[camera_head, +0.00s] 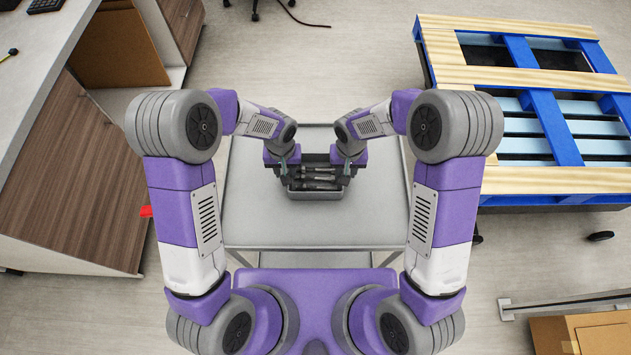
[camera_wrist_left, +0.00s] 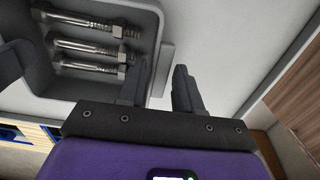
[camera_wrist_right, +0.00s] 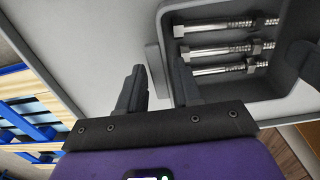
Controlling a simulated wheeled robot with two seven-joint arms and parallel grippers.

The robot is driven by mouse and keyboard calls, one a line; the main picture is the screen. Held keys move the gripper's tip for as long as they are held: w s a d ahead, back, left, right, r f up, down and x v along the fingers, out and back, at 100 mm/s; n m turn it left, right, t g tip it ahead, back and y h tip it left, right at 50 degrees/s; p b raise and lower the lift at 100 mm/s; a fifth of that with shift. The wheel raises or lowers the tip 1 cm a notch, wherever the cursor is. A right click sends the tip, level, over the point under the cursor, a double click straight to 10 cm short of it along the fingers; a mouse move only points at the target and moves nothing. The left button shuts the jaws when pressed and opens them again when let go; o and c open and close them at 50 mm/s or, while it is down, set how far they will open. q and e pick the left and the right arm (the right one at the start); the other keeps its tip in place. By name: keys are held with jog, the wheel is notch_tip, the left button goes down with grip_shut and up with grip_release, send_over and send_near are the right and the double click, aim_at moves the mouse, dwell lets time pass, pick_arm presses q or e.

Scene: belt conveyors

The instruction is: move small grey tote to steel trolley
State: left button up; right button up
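The small grey tote (camera_head: 317,194) holds several steel bolts and is on the grey top of the steel trolley (camera_head: 265,215), near its middle; it appears to rest there. The tote also shows in the left wrist view (camera_wrist_left: 88,88) and the right wrist view (camera_wrist_right: 285,92). My left gripper (camera_head: 287,168) is at the tote's left end, and my right gripper (camera_head: 346,168) is at its right end. In each wrist view the fingers stand apart, one on either side of the tote's end lip, with a visible gap. The fingertips' depth relative to the lip is unclear.
A blue and wooden pallet stack (camera_head: 540,125) stands at the right. A wood-fronted counter (camera_head: 85,165) stands at the left. Cardboard boxes (camera_head: 585,330) lie at the lower right. The trolley top around the tote is clear.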

pick_arm(q)
jog(key=shift+o, duration=0.7)
pick_arm(e)
jog(key=shift+o, duration=0.7)
jog(key=shift+r, duration=0.1)
pick_arm(q)
notch_tip(320, 180, up, 12)
pick_arm(e)
notch_tip(320, 180, up, 12)
